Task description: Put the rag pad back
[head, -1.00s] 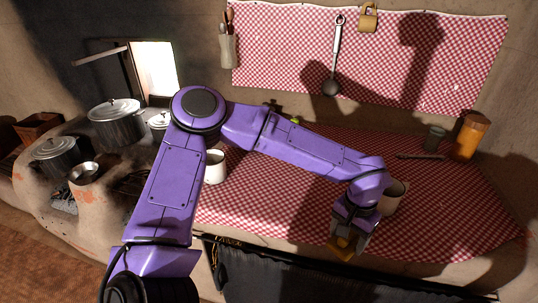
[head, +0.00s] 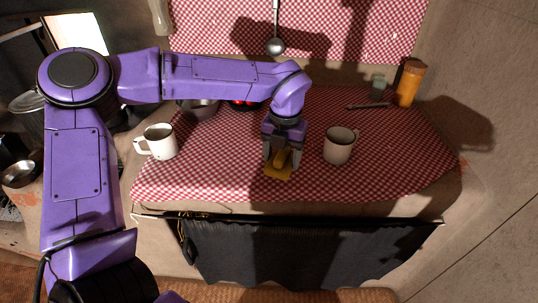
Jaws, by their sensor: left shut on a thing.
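The rag pad (head: 278,172) is a small yellow-ochre folded cloth in the head view, near the front middle of the checked counter cloth. My left gripper (head: 281,158) points down and is shut on the rag pad. The pad's lower part spreads out below the fingers. I cannot tell whether it touches the counter. My right gripper is not in view.
A white mug (head: 339,145) stands close to the right of the gripper. Another white mug (head: 159,142) stands at the left. Behind are a metal bowl (head: 199,109), an orange jar (head: 409,84) and a green cup (head: 379,86). A dark curtain (head: 300,252) hangs below the front edge.

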